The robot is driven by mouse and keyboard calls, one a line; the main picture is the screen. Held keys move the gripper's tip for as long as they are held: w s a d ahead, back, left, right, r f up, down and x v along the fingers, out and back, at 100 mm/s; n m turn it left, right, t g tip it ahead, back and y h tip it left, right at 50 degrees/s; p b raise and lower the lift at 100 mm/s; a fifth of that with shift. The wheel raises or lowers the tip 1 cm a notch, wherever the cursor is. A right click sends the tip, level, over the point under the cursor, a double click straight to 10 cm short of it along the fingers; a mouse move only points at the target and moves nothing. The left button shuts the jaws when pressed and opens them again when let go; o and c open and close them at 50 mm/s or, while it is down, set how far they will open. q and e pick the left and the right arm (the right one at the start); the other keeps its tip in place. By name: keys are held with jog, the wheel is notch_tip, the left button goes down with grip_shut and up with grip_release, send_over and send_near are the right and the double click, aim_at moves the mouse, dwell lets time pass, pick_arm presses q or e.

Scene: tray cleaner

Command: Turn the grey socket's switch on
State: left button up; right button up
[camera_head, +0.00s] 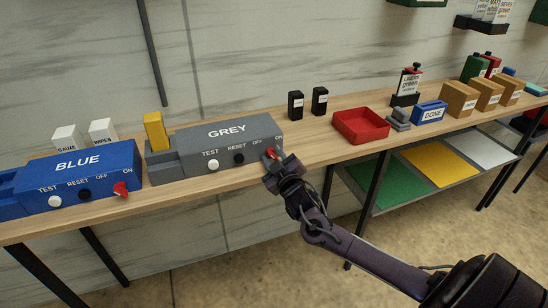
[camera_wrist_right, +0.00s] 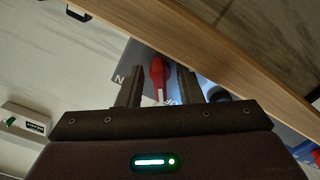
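The grey socket (camera_head: 228,134) stands on the wooden table, with TEST, RESET, OFF and ON labels on its front. Its red switch (camera_head: 270,152) is at the right end of that front, partly hidden by my right gripper (camera_head: 274,158). In the right wrist view the red switch (camera_wrist_right: 158,75) lies between the two fingers of my right gripper (camera_wrist_right: 158,86). The fingers are open, one on each side, with gaps visible beside the switch. The switch's exact setting is hard to tell. My left gripper is not in view.
A blue socket (camera_head: 78,172) with its own red switch (camera_head: 121,190) stands to the left. A yellow block (camera_head: 155,131) stands at the grey socket's left end. A red tray (camera_head: 361,126) and two black boxes (camera_head: 296,105) are to the right. The table's front edge runs below the sockets.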

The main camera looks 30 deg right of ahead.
grip_shut()
